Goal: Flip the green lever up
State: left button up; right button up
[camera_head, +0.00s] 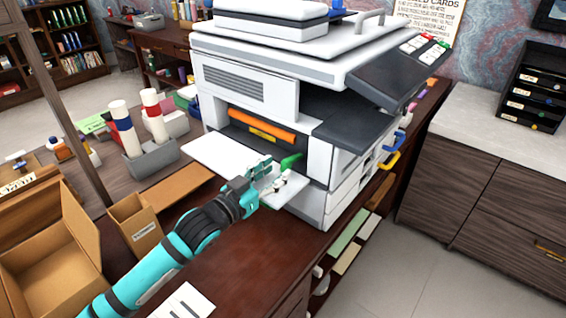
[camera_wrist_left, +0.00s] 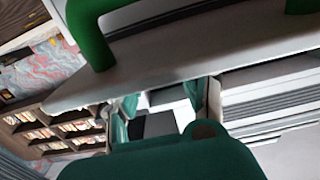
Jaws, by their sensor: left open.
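In the left wrist view, a thick curved green bar (camera_wrist_left: 92,30) fills the top, above a grey-white edge. The open fingers of my left gripper (camera_wrist_left: 165,98) show below that edge with no green part between them. My right gripper is out of view.
The white printer (camera_head: 245,85) stands on a dark wooden desk (camera_head: 235,265), its white door (camera_head: 215,160) folded down. Inside is an orange bar (camera_head: 262,124). Cardboard boxes (camera_head: 135,225) stand at the left. Blue (camera_head: 398,138) and yellow (camera_head: 391,160) handles stick out at the printer's right side.

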aim_at(283, 165)
pick_arm(q)
jog(key=shift+x, duration=1.85)
grip_shut()
